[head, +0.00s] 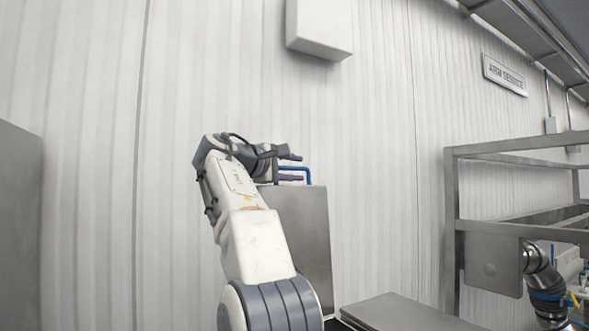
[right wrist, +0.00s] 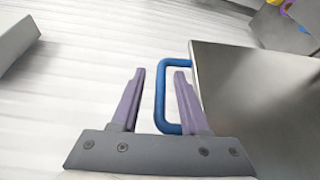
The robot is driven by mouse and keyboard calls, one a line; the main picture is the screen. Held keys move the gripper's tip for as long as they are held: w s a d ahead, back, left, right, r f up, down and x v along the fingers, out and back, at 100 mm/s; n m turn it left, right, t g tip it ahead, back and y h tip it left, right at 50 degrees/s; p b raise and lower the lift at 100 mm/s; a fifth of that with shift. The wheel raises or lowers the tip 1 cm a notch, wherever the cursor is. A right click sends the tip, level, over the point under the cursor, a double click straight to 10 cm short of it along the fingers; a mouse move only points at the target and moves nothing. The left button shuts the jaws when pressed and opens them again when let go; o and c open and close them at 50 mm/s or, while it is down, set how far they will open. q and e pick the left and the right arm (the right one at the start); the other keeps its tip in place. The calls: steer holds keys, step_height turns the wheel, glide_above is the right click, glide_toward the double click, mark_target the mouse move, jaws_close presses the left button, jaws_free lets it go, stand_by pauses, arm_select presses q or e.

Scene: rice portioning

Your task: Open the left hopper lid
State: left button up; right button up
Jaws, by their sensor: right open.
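A flat steel lid (head: 308,225) stands upright in the head view, with a blue bar handle (head: 308,172) at its top edge. My right gripper (head: 297,168) is at this handle, open, with one finger above and one below it. In the right wrist view, the blue handle (right wrist: 160,97) runs between the two purple fingers (right wrist: 158,72), and the right finger lies within the handle's loop. The steel lid (right wrist: 225,75) extends to the right there. Clear gaps show beside the fingers, so the handle is not clamped. My left gripper is not in view.
A flat steel surface (head: 405,314) lies low to the right of the lid. A steel frame (head: 452,225) stands further right, with a dark jointed arm-like part (head: 545,285) near it. A grey box (head: 318,28) is on the ribbed wall above. A grey panel (head: 18,230) stands at the left edge.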

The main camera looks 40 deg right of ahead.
steer(key=s+a+b, duration=0.2)
steer(key=a, duration=0.8)
steer(key=shift+r, duration=0.25)
steer(key=shift+a, duration=0.1)
